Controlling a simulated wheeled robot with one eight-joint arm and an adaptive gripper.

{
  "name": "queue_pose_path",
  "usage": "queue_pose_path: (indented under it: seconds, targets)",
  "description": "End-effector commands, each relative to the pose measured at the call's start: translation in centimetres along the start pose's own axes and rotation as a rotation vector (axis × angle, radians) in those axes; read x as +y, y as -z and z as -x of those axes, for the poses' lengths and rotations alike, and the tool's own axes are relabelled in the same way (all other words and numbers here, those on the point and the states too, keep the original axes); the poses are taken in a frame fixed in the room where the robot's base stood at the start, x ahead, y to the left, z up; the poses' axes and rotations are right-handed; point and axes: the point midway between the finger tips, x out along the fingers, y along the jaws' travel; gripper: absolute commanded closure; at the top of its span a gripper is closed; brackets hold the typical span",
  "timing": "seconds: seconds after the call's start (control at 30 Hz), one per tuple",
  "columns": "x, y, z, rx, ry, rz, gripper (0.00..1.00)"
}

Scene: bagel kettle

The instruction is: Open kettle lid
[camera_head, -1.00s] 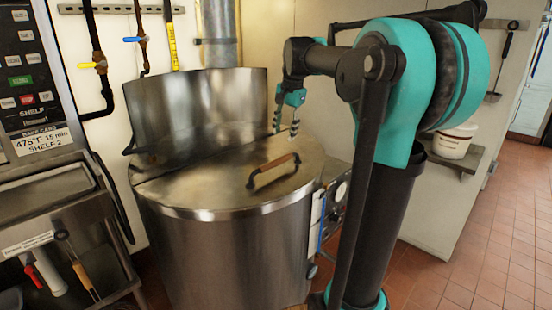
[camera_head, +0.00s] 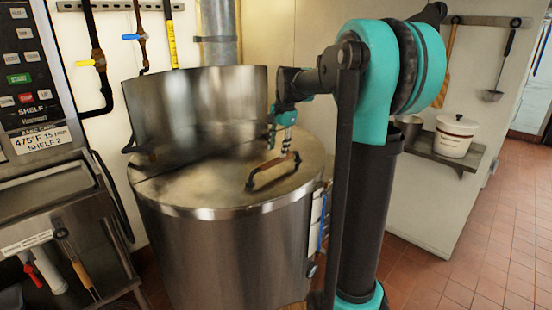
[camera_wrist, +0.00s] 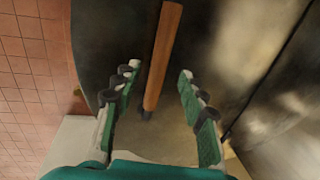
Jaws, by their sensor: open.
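The kettle (camera_head: 225,255) is a large round steel vessel. Its flat steel lid (camera_head: 205,188) lies shut on top. A bar handle with a brown wooden grip (camera_head: 272,167) stands on the lid's right part. My gripper (camera_head: 279,146) is open just above and behind the handle's far end. In the wrist view the wooden grip (camera_wrist: 162,60) runs between the spread fingers of my gripper (camera_wrist: 158,74), apart from both. Whether the fingertips reach down to its height I cannot tell.
A tall curved steel wall (camera_head: 195,100) rises behind the lid. An oven-like unit (camera_head: 45,170) stands close on the left. A shelf with a white crock (camera_head: 455,138) is on the right wall. The tiled floor (camera_head: 480,250) at right is clear.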

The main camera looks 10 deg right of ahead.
Motion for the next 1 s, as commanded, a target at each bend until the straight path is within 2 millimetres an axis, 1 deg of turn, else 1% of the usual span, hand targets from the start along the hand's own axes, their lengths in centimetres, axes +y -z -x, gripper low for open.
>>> queue_pose_path:
  seconds: [0.03,0.1,0.3,0.47,0.67,0.7,1.0]
  targets:
    - [0.0,0.0,-1.0,0.0,0.0,0.001,0.58]
    - [0.0,0.0,-2.1,0.0,0.0,0.001,0.58]
    - [0.0,0.0,-4.2,0.0,0.0,0.001,0.58]
    - [0.0,0.0,-4.7,0.0,0.0,0.001,0.58]
    - [0.0,0.0,-4.8,0.0,0.0,0.001,0.58]
    - [0.0,0.0,-4.8,0.0,0.0,0.001,0.59]
    - [0.0,0.0,-4.7,0.0,0.0,0.001,0.96]
